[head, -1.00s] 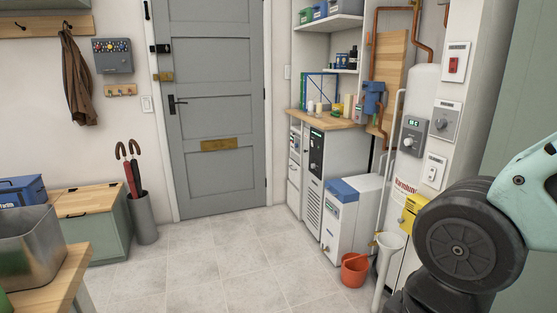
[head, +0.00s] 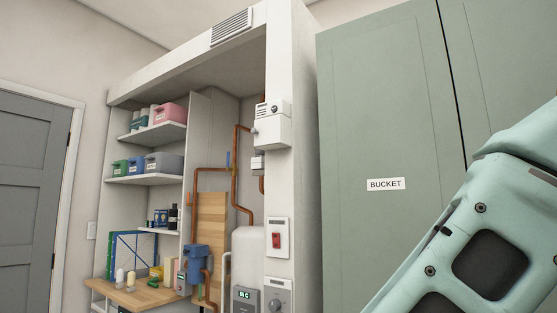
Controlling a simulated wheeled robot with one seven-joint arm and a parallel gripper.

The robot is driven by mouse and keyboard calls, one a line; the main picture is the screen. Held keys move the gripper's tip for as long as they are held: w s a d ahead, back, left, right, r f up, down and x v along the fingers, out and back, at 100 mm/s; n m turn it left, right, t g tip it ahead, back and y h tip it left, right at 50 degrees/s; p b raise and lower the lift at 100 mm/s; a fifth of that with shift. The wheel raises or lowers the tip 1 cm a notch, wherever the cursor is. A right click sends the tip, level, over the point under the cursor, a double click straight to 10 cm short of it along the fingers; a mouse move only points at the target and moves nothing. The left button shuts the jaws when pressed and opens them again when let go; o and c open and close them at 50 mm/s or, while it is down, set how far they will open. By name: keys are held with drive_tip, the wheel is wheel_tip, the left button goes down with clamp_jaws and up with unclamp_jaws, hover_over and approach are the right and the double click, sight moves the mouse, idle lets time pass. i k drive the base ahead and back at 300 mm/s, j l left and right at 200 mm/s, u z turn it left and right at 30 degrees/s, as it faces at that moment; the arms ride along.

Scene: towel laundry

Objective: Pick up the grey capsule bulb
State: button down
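I cannot pick out a grey capsule bulb for certain. Two small pale upright objects, a left one (head: 119,278) and a right one (head: 131,281), stand near the front left of the wooden counter (head: 150,297) in the alcove. They are rounded and too small to identify as bulbs. Only a pale green part of my arm shows at the lower right. My gripper is out of view.
Shelves above the counter hold bins, including a pink bin (head: 171,113). Copper pipes, a blue pump-like unit (head: 197,258) and a white tank (head: 247,253) stand to the right. A green cabinet (head: 390,120) labelled BUCKET fills the right side.

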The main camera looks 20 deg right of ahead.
sight(259, 153)
drive_tip(key=i+j+z, duration=0.45)
drive_tip(key=z, duration=0.5)
drive_tip(key=i+j+z, duration=0.1)
drive_tip(key=z, duration=0.4)
drive_tip(key=j+z, duration=0.1)
drive_tip(key=z, duration=0.4)
drive_tip(key=j+z, duration=0.1)
drive_tip(key=z, duration=0.4)
drive_tip(key=j+z, duration=0.1)
drive_tip(key=z, duration=0.4)
drive_tip(key=j+z, duration=0.1)
drive_tip(key=z, duration=0.4)
drive_tip(key=j+z, duration=0.1)
drive_tip(key=z, duration=0.9)
drive_tip(key=k+j+z, duration=0.1)
drive_tip(key=k+z, duration=0.3)
drive_tip(key=k, duration=0.2)
drive_tip(key=k+u, duration=0.4)
drive_tip(key=k+j+u, duration=0.15)
drive_tip(key=k+u, duration=0.25)
drive_tip(key=k, duration=0.1)
